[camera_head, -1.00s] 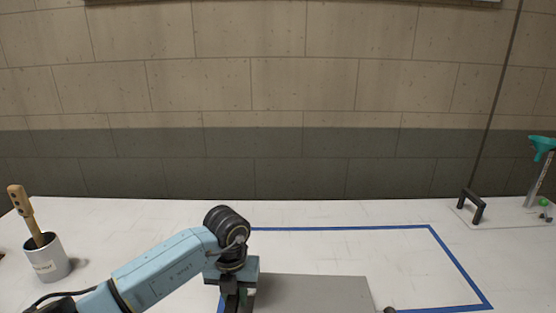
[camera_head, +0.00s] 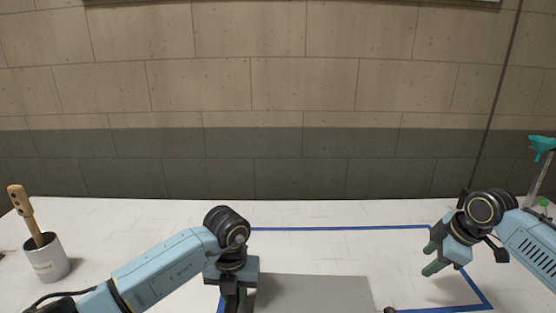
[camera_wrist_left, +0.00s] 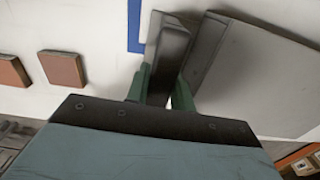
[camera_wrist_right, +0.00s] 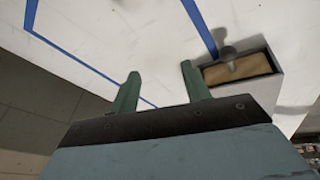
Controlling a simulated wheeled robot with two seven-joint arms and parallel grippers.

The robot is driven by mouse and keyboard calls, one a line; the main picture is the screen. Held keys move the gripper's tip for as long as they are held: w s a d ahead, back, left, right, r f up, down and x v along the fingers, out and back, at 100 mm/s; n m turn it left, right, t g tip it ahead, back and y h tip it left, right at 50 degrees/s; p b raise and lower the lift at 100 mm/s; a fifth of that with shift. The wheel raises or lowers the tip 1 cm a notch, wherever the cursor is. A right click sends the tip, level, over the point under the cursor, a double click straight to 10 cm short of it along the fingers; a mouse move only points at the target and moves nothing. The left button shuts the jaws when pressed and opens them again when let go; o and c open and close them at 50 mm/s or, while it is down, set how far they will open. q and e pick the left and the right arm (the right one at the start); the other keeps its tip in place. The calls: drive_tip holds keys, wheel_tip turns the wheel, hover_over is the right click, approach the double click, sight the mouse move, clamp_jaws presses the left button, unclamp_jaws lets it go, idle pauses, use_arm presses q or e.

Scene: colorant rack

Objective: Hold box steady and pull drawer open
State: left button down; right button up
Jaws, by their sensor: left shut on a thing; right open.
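The grey box (camera_head: 312,293) lies inside the blue outline at the bottom of the head view; its near part is cut off. My left gripper (camera_head: 236,303) is at its left side. In the left wrist view, my left gripper (camera_wrist_left: 160,82) is shut on a dark upright bar at the edge of the box (camera_wrist_left: 262,85). My right gripper (camera_head: 430,258) is open and empty, right of the box. In the right wrist view, my right gripper (camera_wrist_right: 162,86) is apart from the tan drawer front (camera_wrist_right: 237,68) with its round dark knob (camera_wrist_right: 228,53). The drawer looks shut.
A white cup (camera_head: 46,260) with a wooden-handled tool stands at the left. A teal-handled tool (camera_head: 542,148) stands at the back right. Brown square blocks (camera_wrist_left: 62,69) lie left of my left gripper. The table behind the box is clear.

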sight(394, 309)
drive_tip(key=s+a+f+n+g+y, duration=0.1)
drive_tip(key=s+a+f+n+g, duration=0.2)
drive_tip(key=s+a, duration=0.35)
drive_tip(key=shift+n, duration=0.5)
drive_tip(key=shift+a+x, duration=0.2)
drive_tip(key=shift+x, duration=1.25)
drive_tip(key=shift+a+x, duration=0.2)
drive_tip(key=shift+x, duration=1.3)
drive_tip(key=shift+a+x, duration=0.25)
drive_tip(key=shift+x, duration=1.2)
drive_tip(key=shift+r, duration=0.15)
drive_tip(key=shift+c, duration=0.5)
drive_tip(key=c, duration=0.9)
drive_tip(key=shift+d, duration=0.1)
